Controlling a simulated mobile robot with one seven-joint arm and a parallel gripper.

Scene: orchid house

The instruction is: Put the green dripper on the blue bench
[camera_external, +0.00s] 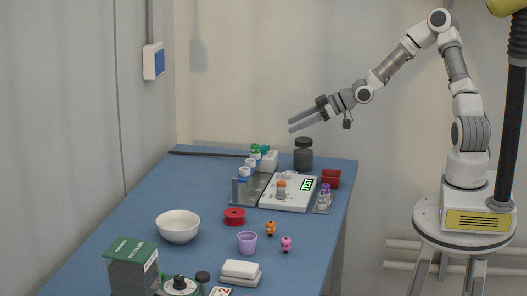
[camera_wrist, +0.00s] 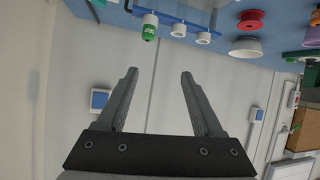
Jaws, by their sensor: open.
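The green dripper (camera_external: 255,150) stands at the far end of a grey rack (camera_external: 262,183) on the blue bench (camera_external: 205,200), behind bottles with blue labels. In the wrist view, what looks like the same green dripper (camera_wrist: 149,30) hangs in the upside-down scene above the fingers, apart from them. My gripper (camera_external: 291,126) is open and empty, high over the back of the bench, above and to the right of the dripper. In the wrist view its two fingers (camera_wrist: 159,73) are spread with nothing between them. The dripper's lower part is hidden by the rack and bottles in the external view.
A white scale (camera_external: 297,200), dark jar (camera_external: 303,154) and red box (camera_external: 331,179) crowd the back right. A white bowl (camera_external: 178,226), red spool (camera_external: 234,216), purple cup (camera_external: 247,243) and small orange and pink pieces stand nearer. The bench's left middle is clear.

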